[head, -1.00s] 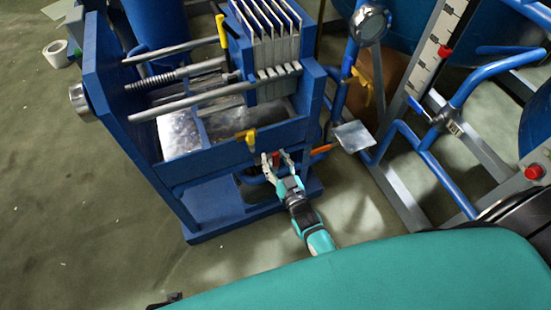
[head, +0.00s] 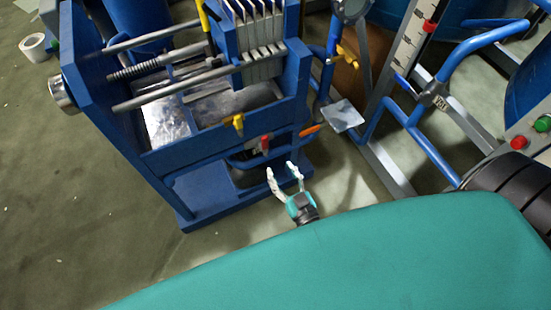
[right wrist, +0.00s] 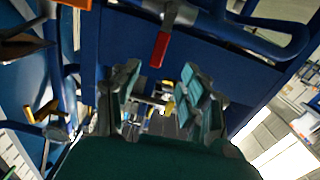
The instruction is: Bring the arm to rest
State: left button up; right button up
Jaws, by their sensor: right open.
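My right gripper (head: 286,180) is open and empty in the head view. It is in front of the lower part of the blue filter press frame (head: 215,140), apart from it. In the right wrist view its two fingers (right wrist: 158,95) stand spread at either side, with nothing between them. A red valve handle (head: 264,144) is on the blue pipe of the press, just beyond the fingertips. It also shows in the right wrist view (right wrist: 159,49). My left gripper is not in view.
A yellow handle (head: 238,124) and an orange handle (head: 310,130) flank the red one. A blue pipe frame (head: 430,150) and a control box with red and green buttons (head: 519,142) stand at the right. Open green floor (head: 70,230) lies at the left. A white roll (head: 33,46) lies far left.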

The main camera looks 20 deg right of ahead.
jog(key=shift+s, duration=0.3)
dwell(0.4)
jog(key=s+f+g, duration=0.3)
jog(key=f+g, duration=0.5)
jog(key=f, duration=0.4)
jog(key=s+d+f+n+g, duration=0.2)
jog(key=s+f+g, duration=0.5)
jog(key=s, duration=0.4)
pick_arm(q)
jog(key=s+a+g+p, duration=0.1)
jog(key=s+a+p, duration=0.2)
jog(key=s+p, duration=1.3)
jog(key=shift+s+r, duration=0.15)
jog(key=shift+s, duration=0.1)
pick_arm(e)
jog(key=s+d+g, duration=0.1)
jog(key=s, duration=0.7)
jog(key=s+d+g, duration=0.1)
jog(key=s+d, duration=0.1)
jog(key=s, duration=0.7)
jog(key=shift+d+h, duration=0.25)
jog(key=shift+h, duration=0.05)
